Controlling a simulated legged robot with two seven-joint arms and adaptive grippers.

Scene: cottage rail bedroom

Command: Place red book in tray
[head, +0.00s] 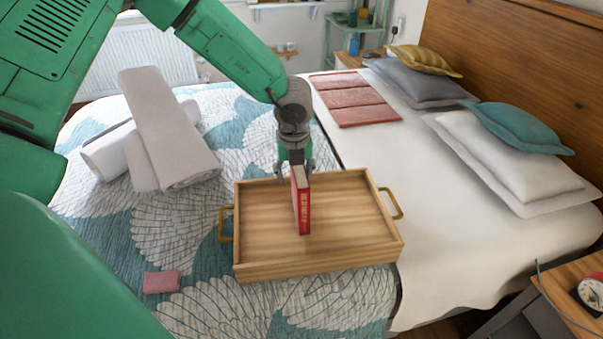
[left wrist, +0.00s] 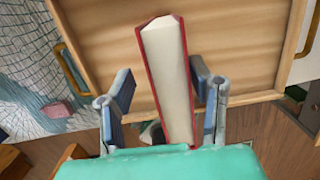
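The red book (head: 302,205) stands on its end, spine towards the head camera, over the floor of the wooden tray (head: 350,254). Its lower end appears to rest on the tray floor. My left gripper (head: 296,180) is at the book's upper end, one finger on each side. In the left wrist view the book (left wrist: 168,80) leans slightly between the fingers of my left gripper (left wrist: 163,98). Gaps show between book and fingers, wider on the left, so the gripper looks open. The tray (left wrist: 240,45) lies beyond. My right gripper is not in view.
The tray has brass handles and sits on the patterned bedspread (head: 190,250). Rolled white towels (head: 165,135) lie to the left, a small pink item (head: 161,281) at front left. Folded pink cloths (head: 355,98) and pillows (head: 505,150) lie to the right. The tray floor around the book is clear.

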